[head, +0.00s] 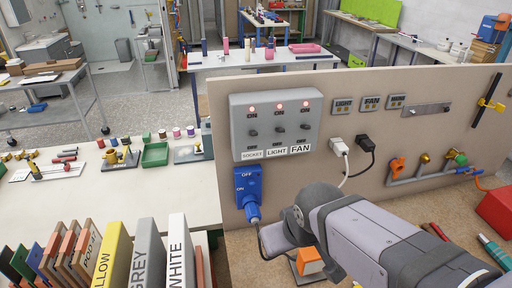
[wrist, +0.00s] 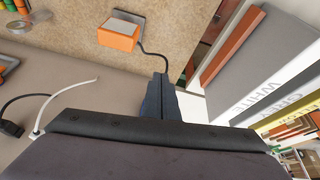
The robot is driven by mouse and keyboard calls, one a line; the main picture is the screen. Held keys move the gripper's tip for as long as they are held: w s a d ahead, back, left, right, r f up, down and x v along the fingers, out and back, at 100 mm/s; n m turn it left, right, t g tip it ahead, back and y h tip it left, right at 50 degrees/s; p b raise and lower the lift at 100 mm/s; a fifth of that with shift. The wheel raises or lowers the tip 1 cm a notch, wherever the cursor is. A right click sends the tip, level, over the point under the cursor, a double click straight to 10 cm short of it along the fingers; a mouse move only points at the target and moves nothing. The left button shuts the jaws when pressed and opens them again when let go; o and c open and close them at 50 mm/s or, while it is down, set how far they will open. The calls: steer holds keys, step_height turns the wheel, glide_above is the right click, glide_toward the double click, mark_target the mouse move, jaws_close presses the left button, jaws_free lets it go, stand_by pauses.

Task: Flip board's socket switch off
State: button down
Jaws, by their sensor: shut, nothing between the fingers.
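The grey switch panel (head: 276,126) is on the upright beige board in the head view. It has three small dark levers under lit red lamps, with ON printed above them. The left lever (head: 253,132), above the SOCKET label (head: 252,154), is the socket switch. The blue socket unit (head: 248,187) below has its own ON/OFF marks and a blue plug (head: 252,213). My gripper (wrist: 157,77) shows in the wrist view with its dark fingers together and empty. In the head view its body is low, right of the plug and below the panel; I cannot make out the fingertips there.
An orange box (wrist: 119,36) with a dark cable lies on the bench below my gripper. White and black plugs (head: 340,147) with cables hang right of the panel. Labelled binders (head: 180,250) stand at front left. The space before the panel looks clear.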

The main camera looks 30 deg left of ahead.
steer(key=w+a+r+t+y, duration=0.25)
steer(key=a+r, duration=0.55)
steer(key=r, duration=0.5)
steer(key=m+t+y, duration=0.1)
steer(key=t, duration=0.1)
glide_toward(253, 133)
step_height(253, 133, up, 4)
steer(key=d, duration=0.1)
steer(key=shift+d+f+m+g, duration=0.15)
steer(key=shift+f+m+g, duration=0.1)
steer(key=shift+f+m, duration=0.1)
steer(key=shift+s, duration=0.1)
steer(key=shift+p+x, duration=1.95)
steer(key=shift+x, duration=3.1)
steer(key=shift+f+y+b, duration=0.2)
steer(key=shift+y+b, duration=0.05)
steer(key=shift+b, duration=0.8)
steer(key=shift+s+r, duration=0.1)
